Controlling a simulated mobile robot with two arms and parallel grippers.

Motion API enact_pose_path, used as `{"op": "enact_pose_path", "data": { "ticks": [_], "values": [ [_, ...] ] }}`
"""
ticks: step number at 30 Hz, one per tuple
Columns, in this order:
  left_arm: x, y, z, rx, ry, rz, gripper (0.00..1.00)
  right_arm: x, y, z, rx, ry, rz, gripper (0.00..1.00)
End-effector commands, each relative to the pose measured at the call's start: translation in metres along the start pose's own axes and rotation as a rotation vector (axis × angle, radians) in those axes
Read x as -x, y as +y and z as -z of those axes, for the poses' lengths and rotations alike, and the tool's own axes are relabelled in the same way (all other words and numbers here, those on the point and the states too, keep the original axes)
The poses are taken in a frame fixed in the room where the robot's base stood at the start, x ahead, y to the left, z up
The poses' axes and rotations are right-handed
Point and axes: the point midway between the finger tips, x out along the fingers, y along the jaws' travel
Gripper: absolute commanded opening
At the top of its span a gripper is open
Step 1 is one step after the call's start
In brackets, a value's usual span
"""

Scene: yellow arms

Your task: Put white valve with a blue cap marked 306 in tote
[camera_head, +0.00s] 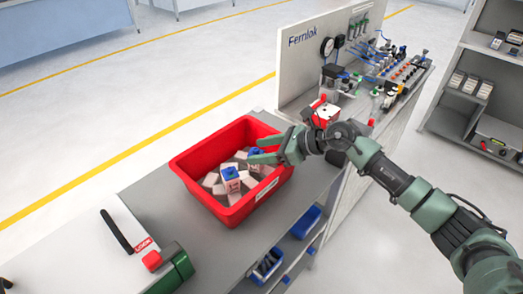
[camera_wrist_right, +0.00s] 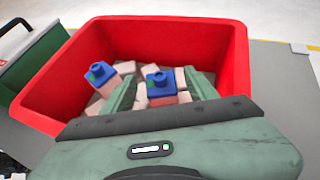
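The red tote (camera_head: 192,160) stands on the grey bench and also fills the wrist view (camera_wrist_right: 240,60). No 306 marking is readable. My right gripper (camera_head: 264,149) is open over the tote's right part. My left gripper is not in view.
A panel with gauge, tubes and fittings (camera_head: 365,70) stands behind the tote on the right. A red-and-white part (camera_head: 322,113) is near my right wrist. Blue bins (camera_head: 305,222) hang below the bench edge.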

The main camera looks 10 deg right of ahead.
Motion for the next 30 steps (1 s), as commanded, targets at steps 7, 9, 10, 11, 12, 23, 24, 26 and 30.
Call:
{"op": "enact_pose_path", "data": {
  "ticks": [7,9,10,11,12,23,24,26,30],
  "values": [
    [0.003,0.000,0.000,-0.001,-0.001,0.000,0.00,-0.001,0.003,0.004,-0.005,0.011,-0.007,0.58],
    [0.008,-0.001,0.000,-0.001,-0.001,0.000,0.00,0.002,0.003,-0.001,-0.006,0.011,-0.008,0.58],
    [0.012,-0.001,0.000,-0.001,-0.001,0.001,0.00,0.003,0.003,-0.004,-0.006,0.011,-0.008,0.58],
    [0.016,-0.001,0.001,-0.001,-0.001,0.001,0.00,0.005,0.003,-0.007,-0.006,0.010,-0.007,0.58],
    [0.016,-0.001,0.001,-0.001,-0.001,0.001,0.00,0.008,0.002,-0.008,-0.005,0.011,-0.006,0.58],
    [-0.019,-0.003,-0.004,-0.002,-0.003,0.003,0.00,0.088,0.000,-0.003,-0.002,0.009,-0.001,0.58],
    [-0.021,-0.003,-0.004,-0.002,-0.003,0.003,0.00,0.096,0.001,-0.004,-0.001,0.008,-0.001,0.58],
    [-0.024,-0.003,-0.004,-0.001,-0.003,0.003,0.00,0.105,0.000,-0.004,-0.003,0.007,0.000,0.58],
    [-0.027,-0.003,-0.004,-0.001,-0.003,0.003,0.00,0.119,0.001,-0.006,-0.002,0.007,-0.003,0.58]
  ]
}}
